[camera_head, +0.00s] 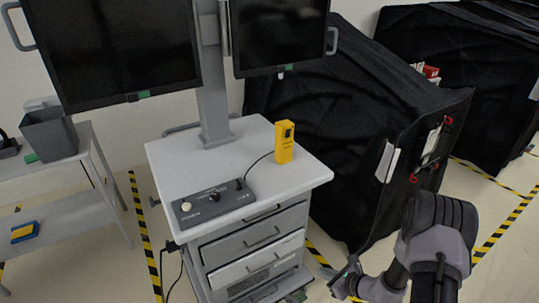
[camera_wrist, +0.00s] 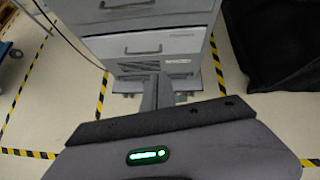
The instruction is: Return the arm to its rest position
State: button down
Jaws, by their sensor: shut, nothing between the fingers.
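My gripper (camera_head: 346,272) is low at the bottom of the head view, to the right of the grey drawer cart (camera_head: 240,155) and in front of a black covered cart (camera_head: 350,130). My grey and black arm reaches down to it from the lower right. In the wrist view my gripper (camera_wrist: 158,92) points toward the cart's lower drawers, its fingers together with nothing between them. The cart's drawer fronts (camera_wrist: 160,42) stand beyond the fingertips.
On the cart top are a control box (camera_head: 213,203) and a yellow device (camera_head: 284,142) joined by a cable. Two monitors (camera_head: 115,45) stand above. A side shelf (camera_head: 75,190) is at left. Yellow-black tape (camera_head: 144,235) marks the floor.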

jog(key=s+a+r+n+g+y, duration=0.1)
jog(key=a+r+n, duration=0.3)
jog(key=r, duration=0.5)
jog(key=s+a+r+n+g+y, duration=0.15)
jog(key=a+r+n, duration=0.25)
jog(key=r, duration=0.5)
jog(key=s+a+r+n+g, duration=0.1)
jog(key=a+r+n, duration=0.3)
jog(key=r, duration=0.5)
jog(key=s+a+r+n+g+h, duration=0.1)
jog(key=s+a+r+n+h, duration=0.1)
jog(key=s+r+n, duration=0.65)
jog(key=s+d+r+n+t+h, duration=0.1)
jog(key=s+d+r+h, duration=0.1)
jog(key=s, duration=0.4)
jog(key=s+d+r+n+t+h, duration=0.1)
jog(key=s+d+r+n+h, duration=0.1)
jog(key=s, duration=0.5)
jog(key=shift+s+d+r+h, duration=0.25)
jog(key=shift+d+h, duration=0.1)
jog(key=shift+d, duration=0.3)
